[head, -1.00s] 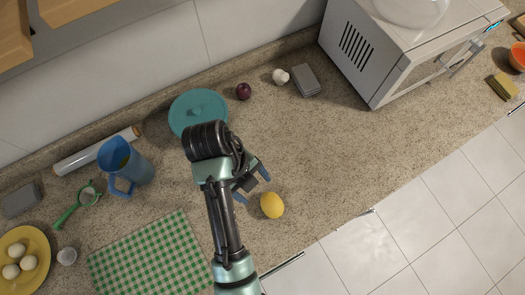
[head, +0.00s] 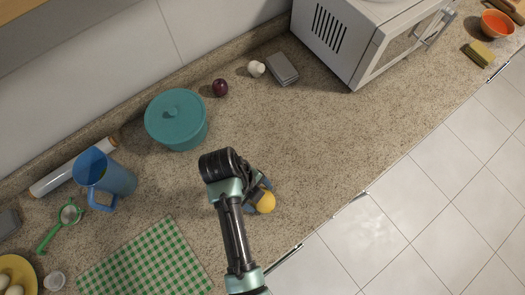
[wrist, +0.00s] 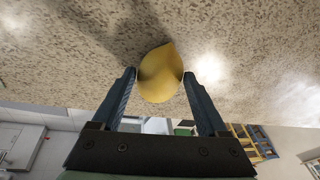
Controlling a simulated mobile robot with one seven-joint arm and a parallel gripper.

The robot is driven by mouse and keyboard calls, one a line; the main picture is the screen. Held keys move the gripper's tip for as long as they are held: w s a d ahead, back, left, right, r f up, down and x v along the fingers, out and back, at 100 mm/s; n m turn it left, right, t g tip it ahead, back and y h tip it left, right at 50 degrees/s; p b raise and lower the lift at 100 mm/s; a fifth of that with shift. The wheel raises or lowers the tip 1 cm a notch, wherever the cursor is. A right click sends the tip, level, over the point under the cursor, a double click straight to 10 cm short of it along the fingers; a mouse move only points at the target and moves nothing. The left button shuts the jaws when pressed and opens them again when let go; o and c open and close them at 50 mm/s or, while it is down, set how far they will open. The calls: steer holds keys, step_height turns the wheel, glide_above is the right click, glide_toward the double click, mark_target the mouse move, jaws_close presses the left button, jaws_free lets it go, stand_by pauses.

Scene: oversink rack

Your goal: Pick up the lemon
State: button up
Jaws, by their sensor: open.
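The yellow lemon (head: 266,203) lies on the speckled counter near its front edge, partly hidden by my gripper in the head view. In the wrist view the lemon (wrist: 160,73) sits between the tips of my gripper (wrist: 160,82). The two blue-grey fingers are apart, one on each side of it. The right fingertip is very close to the lemon and a narrow gap shows at the left one; I cannot tell whether either touches. My gripper (head: 261,190) is partly hidden by my wrist in the head view.
A teal lidded pot (head: 177,120) stands behind my arm. A blue jug (head: 106,178) and a green checkered cloth (head: 145,262) are at left. A plum (head: 220,87), a grey box (head: 282,69) and a microwave (head: 350,45) are at the back. Counter right of the lemon is clear.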

steer(key=shift+x, duration=0.85)
steer(key=c, duration=1.1)
steer(key=shift+r, duration=0.15)
